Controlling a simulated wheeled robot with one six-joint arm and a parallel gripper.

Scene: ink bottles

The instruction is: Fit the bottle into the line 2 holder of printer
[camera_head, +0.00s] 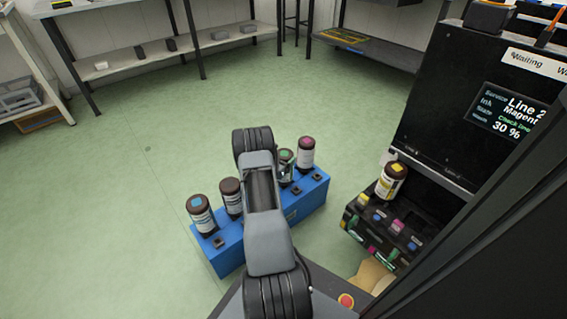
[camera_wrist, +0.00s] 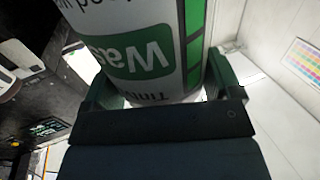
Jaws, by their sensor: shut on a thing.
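My gripper (camera_wrist: 160,88) is shut on a bottle (camera_wrist: 140,50) in the wrist view. Its white label has green patches and large lettering that reads upside down, starting "Was". In the head view my arm hides my gripper's fingers. The printer (camera_head: 430,115) stands at the right. Its screen (camera_head: 508,115) reads "Line 2", "Magent…", "Check line" and 30 %. Its low holder row (camera_head: 380,228) has yellow, blue and magenta parts. A yellow-labelled bottle (camera_head: 392,182) stands upright at the row's back end. Which holder is line 2 is not readable.
A blue rack (camera_head: 228,256) on the floor side holds a cyan-capped bottle (camera_head: 201,214), a dark-capped bottle (camera_head: 231,197) and a magenta-capped bottle (camera_head: 306,153). A green-marked bottle (camera_head: 286,160) is partly behind my arm. Shelves (camera_head: 150,55) line the far wall; the green floor between is clear.

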